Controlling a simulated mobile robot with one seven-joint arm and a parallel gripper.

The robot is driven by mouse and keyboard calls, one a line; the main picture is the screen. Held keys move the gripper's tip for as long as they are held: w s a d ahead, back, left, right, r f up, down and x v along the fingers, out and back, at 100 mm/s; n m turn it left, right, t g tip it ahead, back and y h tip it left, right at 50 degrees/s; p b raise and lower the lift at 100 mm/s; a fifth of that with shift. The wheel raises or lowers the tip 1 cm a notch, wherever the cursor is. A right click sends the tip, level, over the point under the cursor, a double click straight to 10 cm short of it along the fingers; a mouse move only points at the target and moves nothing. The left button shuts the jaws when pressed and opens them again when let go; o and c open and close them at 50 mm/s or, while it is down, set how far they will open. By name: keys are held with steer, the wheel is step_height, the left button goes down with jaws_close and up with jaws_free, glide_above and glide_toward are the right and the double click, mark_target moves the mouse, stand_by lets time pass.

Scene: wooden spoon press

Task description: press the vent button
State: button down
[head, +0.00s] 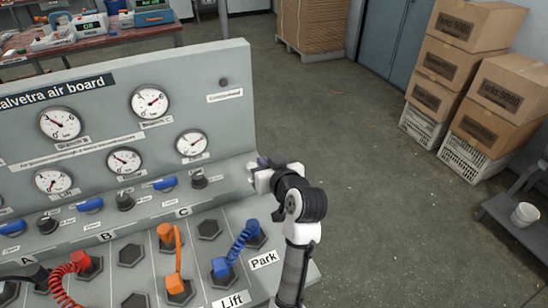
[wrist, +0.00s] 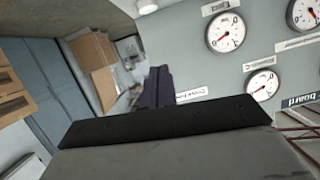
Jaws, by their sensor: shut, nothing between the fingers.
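A grey panel (head: 110,85) titled "...alvetra air board" fills the left of the head view, with several white dials. No label that I can read says vent, so I cannot tell which control is the vent button. A small dark round feature (head: 223,82) sits high at the panel's right end, above a white label (head: 225,96).
The sloped deck carries blue levers (head: 165,184), hexagonal sockets, an orange hose (head: 178,262), a blue coiled hose (head: 236,250) and a red coiled hose (head: 62,280). Cardboard boxes (head: 460,60) stand on crates at the right. The floor (head: 370,150) between is clear.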

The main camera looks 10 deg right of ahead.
steer(key=shift+s+d+f, duration=0.1)
steer(key=shift+d+f, duration=0.15)
steer(key=shift+d, duration=0.15)
steer(key=p, duration=0.3)
glide_above(255, 164)
steer(key=s, duration=0.2)
step_height(255, 164, down, 3)
steer(key=shift+d+r, duration=0.1)
step_height(255, 164, down, 4)
steer(key=shift+s+r+p, duration=0.1)
steer(key=shift+r+p, duration=0.15)
steer(key=shift+p, duration=0.45)
steer(key=shift+f, duration=0.5)
